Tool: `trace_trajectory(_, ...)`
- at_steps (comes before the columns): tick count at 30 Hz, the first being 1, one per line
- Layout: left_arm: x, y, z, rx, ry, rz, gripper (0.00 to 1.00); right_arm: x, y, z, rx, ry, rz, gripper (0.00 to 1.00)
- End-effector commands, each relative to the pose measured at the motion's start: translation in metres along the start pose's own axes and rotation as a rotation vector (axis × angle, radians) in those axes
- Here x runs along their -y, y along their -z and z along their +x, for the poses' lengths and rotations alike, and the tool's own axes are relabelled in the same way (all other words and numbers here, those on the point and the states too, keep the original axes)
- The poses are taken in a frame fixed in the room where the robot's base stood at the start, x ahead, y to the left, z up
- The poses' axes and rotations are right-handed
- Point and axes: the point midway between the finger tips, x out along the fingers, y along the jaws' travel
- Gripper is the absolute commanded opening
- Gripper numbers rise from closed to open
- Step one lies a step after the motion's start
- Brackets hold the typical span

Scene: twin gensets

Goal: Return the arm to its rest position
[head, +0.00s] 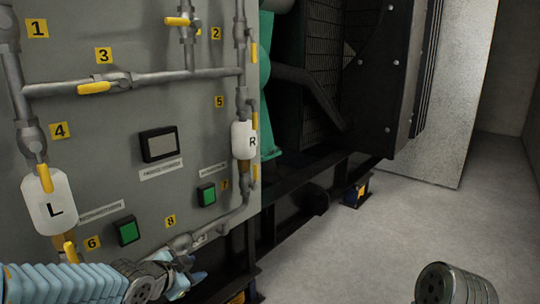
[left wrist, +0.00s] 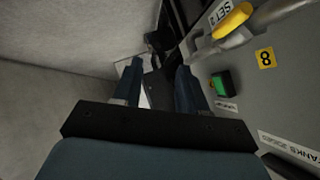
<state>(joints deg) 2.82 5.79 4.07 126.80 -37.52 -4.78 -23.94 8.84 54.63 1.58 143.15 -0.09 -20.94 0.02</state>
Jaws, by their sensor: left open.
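My left arm, with a blue ribbed sleeve, comes in from the lower left in the head view. Its gripper (head: 187,279) is in front of the bottom edge of the grey panel (head: 200,130), below the pipe by label 8. In the left wrist view the two dark fingers of the left gripper (left wrist: 160,75) are apart with nothing between them. A yellow valve handle (left wrist: 232,20) and a green button (left wrist: 221,83) are to the right of the fingers, apart from them. My right gripper is not in view.
The panel carries pipes, several yellow-handled valves, a white tank L (head: 55,203), a white tank R (head: 243,141) and a small display (head: 160,145). A dark genset frame (head: 310,185) stands to the right. The concrete floor (head: 400,220) beyond is clear.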

Motion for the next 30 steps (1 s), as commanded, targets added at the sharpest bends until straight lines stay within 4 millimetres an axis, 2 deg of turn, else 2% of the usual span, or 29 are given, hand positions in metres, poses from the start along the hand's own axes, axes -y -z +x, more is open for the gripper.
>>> trace_trajectory(1,-0.034,-0.026,0.025,0.045,-0.078,-0.109,0.42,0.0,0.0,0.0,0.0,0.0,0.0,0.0)
trace_trajectory(3,-0.08,-0.06,0.051,0.114,-0.164,-0.275,0.42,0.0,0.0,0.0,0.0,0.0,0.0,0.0)
trace_trajectory(5,-0.121,-0.09,0.067,0.185,-0.228,-0.417,0.42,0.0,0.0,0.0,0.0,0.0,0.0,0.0)
trace_trajectory(6,-0.149,-0.11,0.074,0.24,-0.264,-0.513,0.42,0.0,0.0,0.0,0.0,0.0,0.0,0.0)
trace_trajectory(8,-0.192,-0.14,0.08,0.332,-0.309,-0.655,0.42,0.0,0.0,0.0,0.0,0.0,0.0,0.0)
trace_trajectory(9,-0.219,-0.159,0.081,0.397,-0.331,-0.743,0.42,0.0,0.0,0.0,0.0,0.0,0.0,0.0)
trace_trajectory(12,-0.28,-0.199,0.074,0.556,-0.362,-0.933,0.42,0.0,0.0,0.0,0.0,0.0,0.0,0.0)
trace_trajectory(15,-0.325,-0.228,0.06,0.689,-0.366,-1.066,0.42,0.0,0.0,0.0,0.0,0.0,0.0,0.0)
trace_trajectory(18,-0.351,-0.244,0.049,0.777,-0.359,-1.143,0.42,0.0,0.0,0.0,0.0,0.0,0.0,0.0)
trace_trajectory(21,-0.362,-0.251,0.043,0.817,-0.353,-1.176,0.42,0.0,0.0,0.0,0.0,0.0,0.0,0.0)
trace_trajectory(30,-0.363,-0.252,0.042,0.821,-0.351,-1.18,0.42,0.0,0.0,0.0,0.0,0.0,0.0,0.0)
